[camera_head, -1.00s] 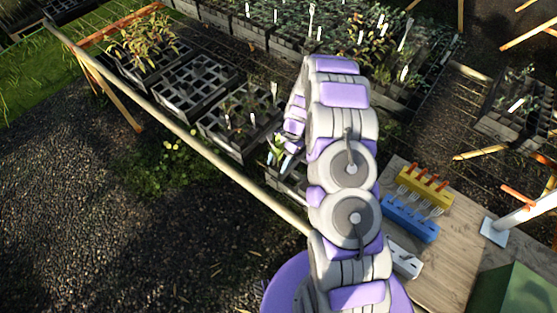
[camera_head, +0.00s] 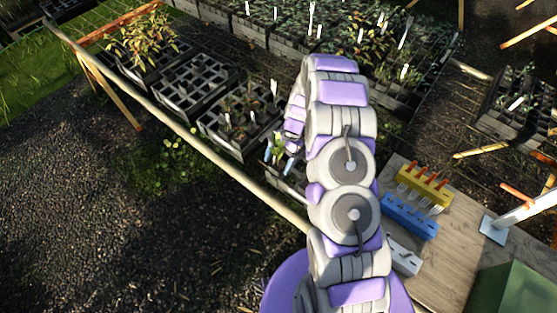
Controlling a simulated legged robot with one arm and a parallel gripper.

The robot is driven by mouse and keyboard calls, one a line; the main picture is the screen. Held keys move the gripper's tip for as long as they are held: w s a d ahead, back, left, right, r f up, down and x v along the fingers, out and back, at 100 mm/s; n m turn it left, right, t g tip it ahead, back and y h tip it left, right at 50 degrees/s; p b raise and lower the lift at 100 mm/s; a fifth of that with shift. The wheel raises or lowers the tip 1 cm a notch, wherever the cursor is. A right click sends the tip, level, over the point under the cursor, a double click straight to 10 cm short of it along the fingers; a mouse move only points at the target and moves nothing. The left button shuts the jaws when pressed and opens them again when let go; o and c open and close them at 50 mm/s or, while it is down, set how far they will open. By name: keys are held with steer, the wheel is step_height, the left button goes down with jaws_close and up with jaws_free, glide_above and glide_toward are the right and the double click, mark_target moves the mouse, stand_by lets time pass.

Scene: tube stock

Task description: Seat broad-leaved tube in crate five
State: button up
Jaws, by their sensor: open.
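A row of dark crates runs behind the pale rail. One crate (camera_head: 197,84) shows mostly empty square cells. The crate to its right (camera_head: 214,137) holds a few small plants and white labels. Part of another crate (camera_head: 292,188) shows beside my arm. My gripper (camera_head: 279,157) is low over this crate, with its blue fingertips apart. A small light-green leafy plant (camera_head: 277,147) shows at the fingers; I cannot tell if it stands between them or behind them. No crate number is readable. My arm hides much of the area to the right.
A long pale rail (camera_head: 165,112) crosses in front of the crates. A wooden table (camera_head: 447,252) at the right bears a yellow block (camera_head: 425,186), a blue block (camera_head: 409,217) and a grey-white block (camera_head: 404,257). Planted crates fill the back.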

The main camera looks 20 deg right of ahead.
steer(key=p+v, duration=0.2)
steer(key=v, duration=1.5)
steer(key=shift+w, duration=0.2)
steer(key=shift+d+r, duration=0.1)
steer(key=s+a+r+n+h, duration=0.1)
steer(key=s+a+r+n, duration=0.25)
steer(key=s+r, duration=0.45)
steer(key=s+a+r+n+h, duration=0.1)
steer(key=s+a+r+n, duration=0.1)
steer(key=s+a+r, duration=0.4)
steer(key=s+r+n+h, duration=0.1)
steer(key=s+r+n, duration=0.1)
steer(key=s, duration=1.1)
steer(key=s+d+r+n+t+h+b, duration=0.1)
steer(key=s+r+n+h, duration=0.1)
steer(key=s, duration=1)
steer(key=shift+s+d+n+t, duration=0.3)
steer(key=shift+s+n, duration=0.05)
steer(key=shift+n, duration=0.2)
